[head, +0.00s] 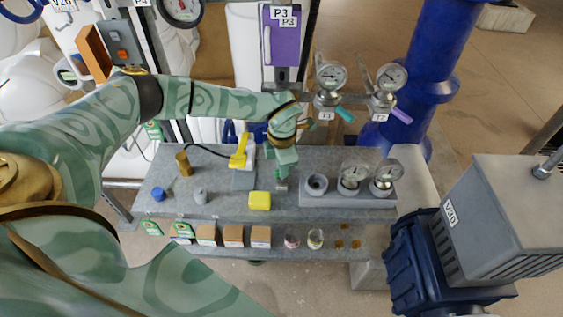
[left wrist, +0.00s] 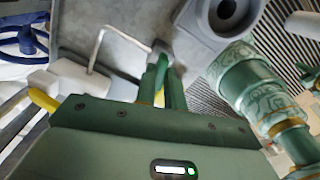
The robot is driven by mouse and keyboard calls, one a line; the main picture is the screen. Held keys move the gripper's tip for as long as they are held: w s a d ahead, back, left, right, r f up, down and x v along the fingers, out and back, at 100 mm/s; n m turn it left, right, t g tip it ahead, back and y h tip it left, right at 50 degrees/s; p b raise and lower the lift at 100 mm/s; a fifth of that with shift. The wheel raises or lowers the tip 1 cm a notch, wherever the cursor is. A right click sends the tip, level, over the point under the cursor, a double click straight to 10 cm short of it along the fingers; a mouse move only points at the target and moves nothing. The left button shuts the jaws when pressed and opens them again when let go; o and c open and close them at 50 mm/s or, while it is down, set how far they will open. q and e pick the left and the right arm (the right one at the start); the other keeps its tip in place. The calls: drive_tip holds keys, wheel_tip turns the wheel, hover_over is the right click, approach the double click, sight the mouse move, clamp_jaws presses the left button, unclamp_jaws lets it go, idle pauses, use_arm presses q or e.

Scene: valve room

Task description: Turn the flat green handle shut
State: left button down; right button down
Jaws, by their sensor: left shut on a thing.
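A flat teal-green handle (head: 345,114) sticks out, slanting down to the right, beside a gauge-topped fitting (head: 327,100) at the back of the bench. My left gripper (head: 281,178) points down over the bench, left of the grey gauge block and apart from the green handle. Its fingers are close together on a small grey piece (head: 281,187). In the left wrist view, the gripper (left wrist: 162,75) has its fingertips at a grey piece (left wrist: 161,47); most of it is hidden. The green handle cannot be made out there. My right gripper is not in view.
A second fitting (head: 383,103) carries a purple handle (head: 402,116). The grey bench (head: 225,205) bears a yellow-handled tool (head: 241,152), a yellow block (head: 260,201) and a gauge block (head: 350,200). A blue pipe (head: 437,60) and a blue-grey machine (head: 500,215) stand right.

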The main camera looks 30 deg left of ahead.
use_arm(q)
drive_tip(key=m+p, duration=0.1)
drive_tip(key=m, duration=0.2)
drive_tip(key=shift+r, duration=0.1)
drive_tip(key=shift+m, duration=0.4)
drive_tip(key=c, duration=1.5)
unclamp_jaws()
wheel_tip(320, 180, up, 16)
drive_tip(key=shift+r+p, duration=0.1)
drive_tip(key=shift+p, duration=0.95)
